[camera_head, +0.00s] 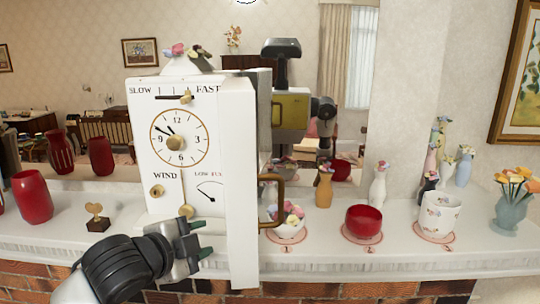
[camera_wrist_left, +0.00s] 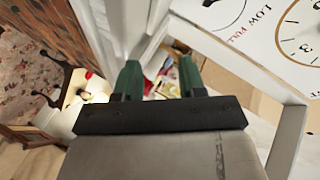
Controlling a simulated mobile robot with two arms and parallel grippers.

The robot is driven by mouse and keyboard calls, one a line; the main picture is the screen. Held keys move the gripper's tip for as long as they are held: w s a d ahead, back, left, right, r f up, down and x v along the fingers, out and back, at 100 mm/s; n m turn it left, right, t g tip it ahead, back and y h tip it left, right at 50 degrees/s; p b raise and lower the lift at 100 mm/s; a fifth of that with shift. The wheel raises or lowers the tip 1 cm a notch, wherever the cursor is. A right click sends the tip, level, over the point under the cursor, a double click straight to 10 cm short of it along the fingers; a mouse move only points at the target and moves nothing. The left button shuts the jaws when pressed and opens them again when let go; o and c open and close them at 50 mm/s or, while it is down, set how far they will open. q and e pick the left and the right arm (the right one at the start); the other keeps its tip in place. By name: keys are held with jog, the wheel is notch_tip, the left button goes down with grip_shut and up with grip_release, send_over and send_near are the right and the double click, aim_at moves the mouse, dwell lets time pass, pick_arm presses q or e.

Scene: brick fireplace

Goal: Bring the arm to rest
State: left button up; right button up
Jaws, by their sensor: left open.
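My left arm comes in from the lower left in the head view. My left gripper (camera_head: 201,238) is open and empty, in front of the lower part of the white clock box (camera_head: 238,150), just below its brass knob. I cannot tell whether it touches the box. In the left wrist view the two green fingertips (camera_wrist_left: 160,72) are apart with nothing gripped between them. The clock box's face (camera_wrist_left: 262,30) shows there at the upper right. My right gripper is not in view.
The box stands on a white mantel shelf (camera_head: 485,258) above brick. A red vase (camera_head: 33,197) and small trophy (camera_head: 97,217) stand left. To the right are a flower bowl (camera_head: 288,226), red bowl (camera_head: 364,221), white cup (camera_head: 438,216) and blue vase (camera_head: 510,213). A mirror hangs behind.

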pick_arm(q)
jog(key=s+a+f+n+g+y, duration=0.15)
jog(key=s+f+n, duration=0.35)
jog(key=f, duration=0.5)
jog(key=s+f+n+g+y, duration=0.1)
jog(key=s+f+n+g, duration=0.15)
jog(key=s+f, duration=0.5)
jog(key=s+a+f+n+g+y, duration=0.2)
jog(key=s+a+f+n, duration=0.15)
jog(key=s+f, duration=0.35)
jog(key=s+a+f+n+g+y, duration=0.25)
jog(key=s+f+n, duration=0.25)
jog(key=s, duration=0.4)
notch_tip(320, 180, down, 31)
jog(key=s+g+b, duration=0.2)
jog(key=b, duration=0.2)
jog(key=s+a+f+g+b, duration=0.1)
jog(key=s+a+f+b, duration=0.1)
jog(key=s+f, duration=1.3)
notch_tip(320, 180, down, 4)
jog(key=shift+s+a+r+m+h+b, duration=0.2)
jog(key=shift+a+r+m+h+b, duration=0.1)
jog(key=shift+b, duration=0.1)
